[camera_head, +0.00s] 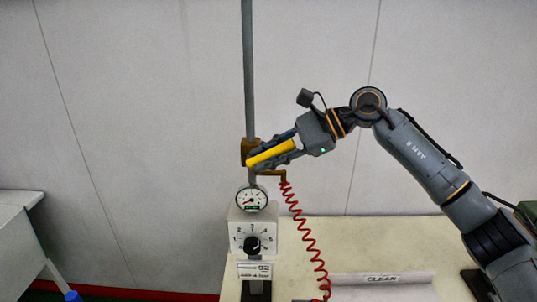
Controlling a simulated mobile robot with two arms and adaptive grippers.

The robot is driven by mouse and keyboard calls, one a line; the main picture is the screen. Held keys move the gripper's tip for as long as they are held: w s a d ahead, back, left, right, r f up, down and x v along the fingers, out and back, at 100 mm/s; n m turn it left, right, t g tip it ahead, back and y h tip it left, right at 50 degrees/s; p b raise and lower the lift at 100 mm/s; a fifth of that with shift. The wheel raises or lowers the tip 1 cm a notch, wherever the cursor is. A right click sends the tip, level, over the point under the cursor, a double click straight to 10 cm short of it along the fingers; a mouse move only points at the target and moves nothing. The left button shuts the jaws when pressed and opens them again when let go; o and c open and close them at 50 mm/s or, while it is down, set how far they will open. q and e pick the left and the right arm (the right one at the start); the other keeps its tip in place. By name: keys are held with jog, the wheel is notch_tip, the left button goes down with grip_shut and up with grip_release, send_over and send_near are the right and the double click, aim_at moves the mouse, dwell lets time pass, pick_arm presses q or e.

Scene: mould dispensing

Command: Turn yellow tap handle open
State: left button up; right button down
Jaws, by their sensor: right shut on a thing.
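The yellow tap handle (271,153) sticks out to the right from a brass valve (248,150) on a grey vertical pipe (248,75). It slants slightly upward to the right. My right gripper (272,152) comes in from the right and is shut on the handle, with its fingers along it. The fingers hide part of the handle and valve. My left gripper is not in view.
Below the valve are a round gauge (252,198) and a white box with a black dial (253,243). A red coiled hose (304,232) hangs to the pale table (370,245). A sheet marked CLEAN (382,279) lies at the front. A white table (14,225) stands at left.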

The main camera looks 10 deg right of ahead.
aim_at(248, 160)
jog(key=r+h+p, duration=0.1)
jog(key=h, duration=0.1)
jog(key=a+r+g+h+p, duration=0.1)
jog(key=h+p, duration=0.1)
jog(key=shift+w+a+h, duration=0.15)
jog(key=shift+h, duration=0.25)
jog(key=h+p, duration=0.1)
jog(key=a+h+p, duration=0.1)
jog(key=h+p, duration=0.1)
jog(key=shift+w+r+g, duration=0.1)
jog(key=shift+r+g, duration=0.1)
jog(key=shift+g, duration=0.2)
jog(key=shift+a+h+p, duration=0.3)
jog(key=shift+h+p, duration=0.5)
jog(key=shift+h, duration=0.1)
jog(key=shift+w+a+f+h+p, duration=0.1)
jog(key=shift+a+h+p, duration=0.05)
jog(key=shift+h+p, duration=0.2)
jog(key=shift+f+g, duration=0.1)
jog(key=shift+g, duration=0.2)
jog(key=c, duration=1.4)
grip_release()
jog(key=shift+a, duration=0.1)
jog(key=shift+c, duration=0.2)
notch_tip(248, 160, up, 12)
jog(key=d, duration=0.1)
jog(key=shift+d, duration=0.15)
